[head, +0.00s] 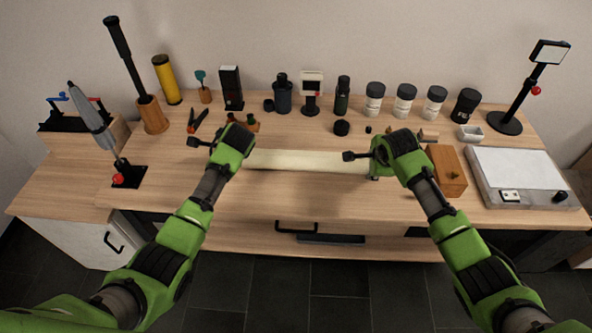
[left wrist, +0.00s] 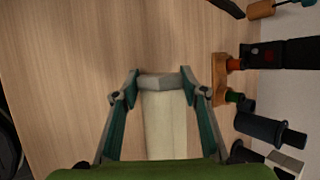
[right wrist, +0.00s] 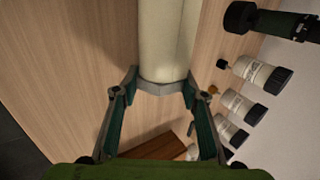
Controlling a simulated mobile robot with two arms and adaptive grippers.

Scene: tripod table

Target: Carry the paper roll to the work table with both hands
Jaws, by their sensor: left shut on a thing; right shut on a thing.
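The paper roll (head: 305,161) is a long cream cylinder lying level from left to right between my two grippers, over the wooden work table (head: 250,213). My left gripper (head: 228,153) is shut on its left end; in the left wrist view the roll (left wrist: 165,125) runs between the fingers (left wrist: 163,82). My right gripper (head: 383,160) is shut on its right end; in the right wrist view the roll (right wrist: 165,40) extends away from the fingers (right wrist: 162,88). Whether the roll touches the table top or hangs just above it, I cannot tell. Both roll ends are partly hidden by the grippers.
A wooden box (head: 446,171) stands just right of my right gripper, beside a white scale (head: 522,178). Jars (head: 405,99) and black bottles line the back. A soldering-type stand (head: 127,174) is at left. The front strip of the table is clear.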

